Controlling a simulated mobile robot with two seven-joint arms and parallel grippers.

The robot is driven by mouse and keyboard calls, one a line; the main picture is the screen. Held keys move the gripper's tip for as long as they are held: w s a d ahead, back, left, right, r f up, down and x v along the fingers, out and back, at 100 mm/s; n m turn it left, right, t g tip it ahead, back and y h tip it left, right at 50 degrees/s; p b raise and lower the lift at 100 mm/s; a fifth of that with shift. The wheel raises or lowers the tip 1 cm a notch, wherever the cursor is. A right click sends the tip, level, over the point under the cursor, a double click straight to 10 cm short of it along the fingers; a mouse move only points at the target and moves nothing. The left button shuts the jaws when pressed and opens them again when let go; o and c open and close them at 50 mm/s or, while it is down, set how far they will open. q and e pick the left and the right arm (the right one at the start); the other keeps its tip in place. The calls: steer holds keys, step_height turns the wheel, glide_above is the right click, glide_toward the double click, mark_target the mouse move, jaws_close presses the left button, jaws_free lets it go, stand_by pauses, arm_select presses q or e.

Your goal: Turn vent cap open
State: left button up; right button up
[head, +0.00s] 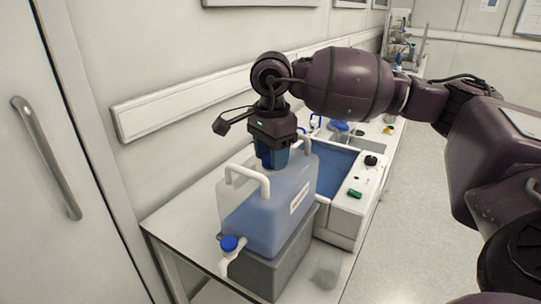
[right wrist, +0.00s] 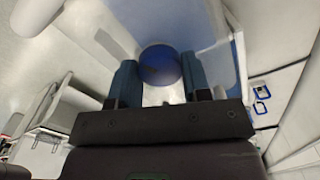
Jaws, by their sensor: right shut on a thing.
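A translucent carboy (head: 262,215) with white handles and blue liquid stands upright on a grey block on the bench. My right gripper (head: 272,160) points down at the carboy's top, between its handles. In the right wrist view the round blue vent cap (right wrist: 160,64) lies between the two blue fingers of this gripper (right wrist: 159,74), which is shut on it. In the head view the fingers hide the cap. A spigot with a blue cap (head: 229,243) sticks out low at the carboy's front. My left gripper is not in view.
The grey block (head: 273,264) carries the carboy on the white bench (head: 183,220). A unit with a blue basin and a control panel (head: 367,176) stands right behind the carboy. A wall rail (head: 180,104) runs along the left. Floor (head: 440,190) is clear at right.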

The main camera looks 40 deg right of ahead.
stand_by(0.4)
steer(key=o, duration=0.9)
steer(key=shift+o, duration=0.2)
step_height(320, 180, up, 11)
steer(key=shift+s+f, duration=0.1)
steer(key=shift+f, duration=0.05)
stand_by(0.4)
